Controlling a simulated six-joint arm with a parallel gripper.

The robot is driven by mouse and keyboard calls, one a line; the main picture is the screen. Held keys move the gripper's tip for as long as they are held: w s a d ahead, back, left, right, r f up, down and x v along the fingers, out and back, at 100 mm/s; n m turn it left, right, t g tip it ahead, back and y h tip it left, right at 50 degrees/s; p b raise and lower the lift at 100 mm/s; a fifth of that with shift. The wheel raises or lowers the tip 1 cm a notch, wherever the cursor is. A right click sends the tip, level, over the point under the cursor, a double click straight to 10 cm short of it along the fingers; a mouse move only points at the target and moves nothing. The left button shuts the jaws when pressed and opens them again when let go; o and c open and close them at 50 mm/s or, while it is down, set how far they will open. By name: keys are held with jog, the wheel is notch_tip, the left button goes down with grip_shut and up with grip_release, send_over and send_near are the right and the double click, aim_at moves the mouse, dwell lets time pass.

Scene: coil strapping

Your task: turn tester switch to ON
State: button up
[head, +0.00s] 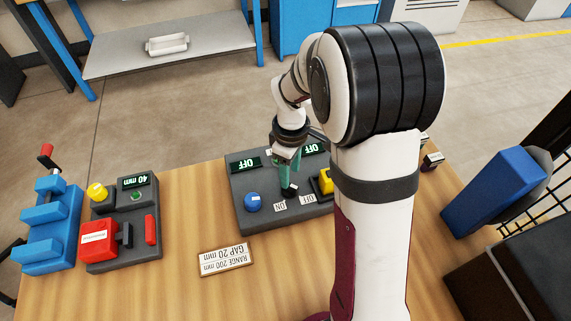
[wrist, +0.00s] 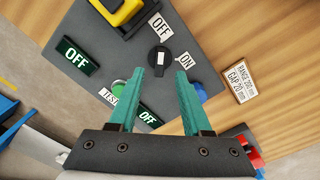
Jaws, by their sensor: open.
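The tester (head: 240,188) is a dark grey box on the wooden table, and its top fills the middle of the wrist view (wrist: 115,35). Its black round switch (wrist: 160,58) has a white mark and sits between the OFF label (wrist: 158,25) and the ON label (wrist: 187,59). I cannot tell surely which label the mark points to. Both tester displays (wrist: 76,55) read OFF. My gripper (wrist: 159,72) is open and empty, teal fingers apart, its tips close to the switch. In the head view my gripper (head: 288,172) points down over the tester; contact is unclear.
A yellow part (wrist: 122,10) rises from the tester beside the switch. A blue knob (head: 252,202) is also on the tester. A range and gap sign (head: 226,259) lies in front. A red-handled device (head: 115,225) and a blue fixture (head: 48,225) stand left.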

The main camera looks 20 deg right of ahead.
aim_at(290, 188)
notch_tip(290, 188, down, 5)
jog(key=shift+r, duration=0.1)
grip_shut()
dwell(0.3)
